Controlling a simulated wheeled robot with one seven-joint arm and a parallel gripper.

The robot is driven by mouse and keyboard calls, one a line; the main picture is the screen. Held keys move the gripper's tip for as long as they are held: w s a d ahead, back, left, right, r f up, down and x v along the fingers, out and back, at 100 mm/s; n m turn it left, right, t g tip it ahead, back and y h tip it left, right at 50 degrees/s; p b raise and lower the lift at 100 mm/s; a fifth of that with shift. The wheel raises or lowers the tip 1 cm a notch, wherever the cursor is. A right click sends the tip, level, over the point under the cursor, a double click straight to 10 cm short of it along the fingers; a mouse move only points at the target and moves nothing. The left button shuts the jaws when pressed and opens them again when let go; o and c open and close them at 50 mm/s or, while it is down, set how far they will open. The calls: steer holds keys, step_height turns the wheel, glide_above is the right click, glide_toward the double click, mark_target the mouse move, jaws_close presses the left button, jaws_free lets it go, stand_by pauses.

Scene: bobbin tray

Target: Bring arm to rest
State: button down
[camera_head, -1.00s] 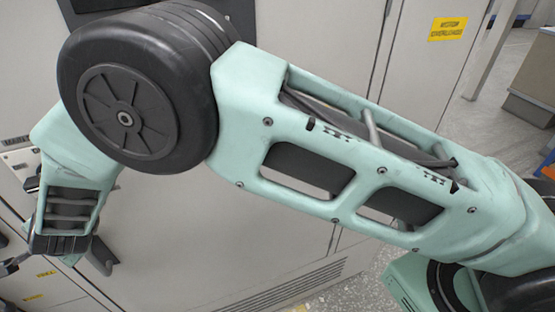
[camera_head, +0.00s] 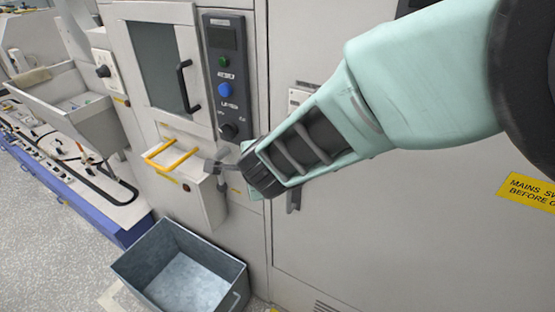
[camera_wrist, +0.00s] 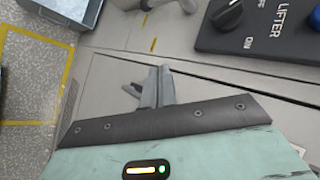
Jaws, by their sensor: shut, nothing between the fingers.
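My gripper (camera_head: 216,167) is at the end of my pale green arm, near the middle of the head view. It points left and a little down in front of the grey machine, close to a box with yellow handles; I cannot tell the exact gap. In the wrist view my gripper (camera_wrist: 160,72) has its grey fingers together, with nothing seen between them. The upper part of my arm leaves the head view at the right edge.
A black control panel (camera_head: 225,80) with knob and buttons is on the machine front (camera_head: 340,230); it also shows in the wrist view (camera_wrist: 262,28). A grey open bin (camera_head: 140,270) stands on the floor, apparently empty. Yellow handles (camera_head: 172,155) stick out. Floor at lower left is clear.

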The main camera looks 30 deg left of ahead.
steer(key=s+d+r+n+g+b, duration=0.2)
steer(key=d+n, duration=0.2)
steer(key=d, duration=0.3)
steer(key=s+d+r+n+g+b, duration=0.2)
steer(key=d+n+b, duration=0.1)
steer(key=d, duration=0.4)
steer(key=s+d+f+n+g+h+b, duration=0.1)
steer(key=s+d+n+h, duration=0.1)
steer(key=d, duration=0.7)
steer(key=s+d+f+n+h+b, duration=0.2)
steer(key=s+d+n, duration=0.2)
steer(key=d, duration=0.6)
steer(key=s+d+f+n+g+h+b, duration=0.1)
steer(key=s+d+n+h, duration=0.1)
steer(key=s+d, duration=0.5)
steer(key=d+n, duration=0.1)
steer(key=d, duration=0.2)
steer(key=shift+d+f+n+g, duration=0.15)
steer(key=shift+f+n+g, duration=0.15)
steer(key=shift+f+n, duration=0.1)
steer(key=c, duration=2.1)
jaws_free()
steer(key=shift+c, duration=0.2)
